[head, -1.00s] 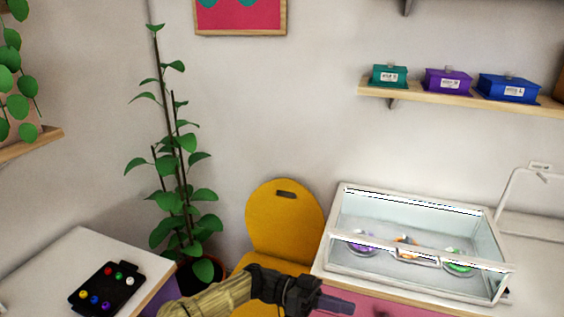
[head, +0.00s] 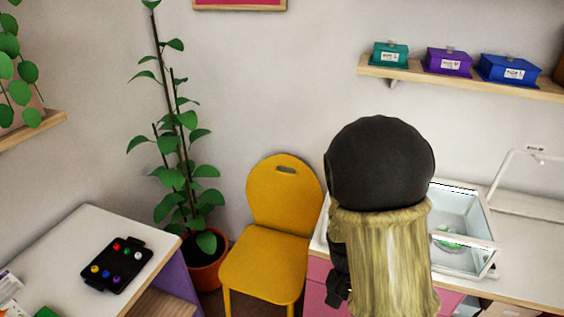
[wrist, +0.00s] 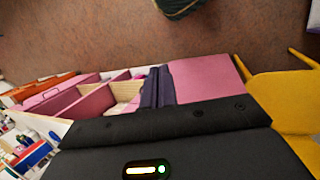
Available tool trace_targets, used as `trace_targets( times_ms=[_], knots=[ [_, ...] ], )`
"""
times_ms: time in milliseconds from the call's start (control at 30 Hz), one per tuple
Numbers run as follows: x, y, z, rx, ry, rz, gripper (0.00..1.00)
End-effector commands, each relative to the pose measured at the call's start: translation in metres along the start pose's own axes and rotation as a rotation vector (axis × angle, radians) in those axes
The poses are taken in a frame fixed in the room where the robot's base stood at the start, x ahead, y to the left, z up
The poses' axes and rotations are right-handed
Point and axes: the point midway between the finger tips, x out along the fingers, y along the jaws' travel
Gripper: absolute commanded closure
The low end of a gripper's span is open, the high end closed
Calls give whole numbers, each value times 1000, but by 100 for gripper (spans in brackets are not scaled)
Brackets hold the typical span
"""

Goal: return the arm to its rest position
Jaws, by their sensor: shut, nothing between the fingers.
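My arm (head: 382,250) is folded up in the front right of the head view, its wood-patterned link and black rounded joint large and close. A dark part of the arm's far end hangs at its left side, but the fingers cannot be made out there. In the wrist view my gripper (wrist: 157,86) shows as two dark fingers pressed together, shut and empty. It points down past a pink drawer front (wrist: 203,80) toward the brown floor (wrist: 120,35).
A yellow chair (head: 268,262) stands left of the arm. A glass case (head: 465,220) on the right counter is partly hidden by the arm. A black bead board (head: 122,275) lies on the left table. A potted plant (head: 205,272) stands behind. Boxes sit on a wall shelf (head: 405,72).

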Motion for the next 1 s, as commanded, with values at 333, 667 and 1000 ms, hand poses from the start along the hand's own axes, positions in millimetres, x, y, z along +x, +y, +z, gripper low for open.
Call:
trace_targets(
  times_ms=[333,667,1000],
  knots=[
    [-72,5,10,-264,342,-298,100],
    [-94,9,12,-351,489,-323,100],
    [-94,9,12,-349,486,-323,100]
  ],
)
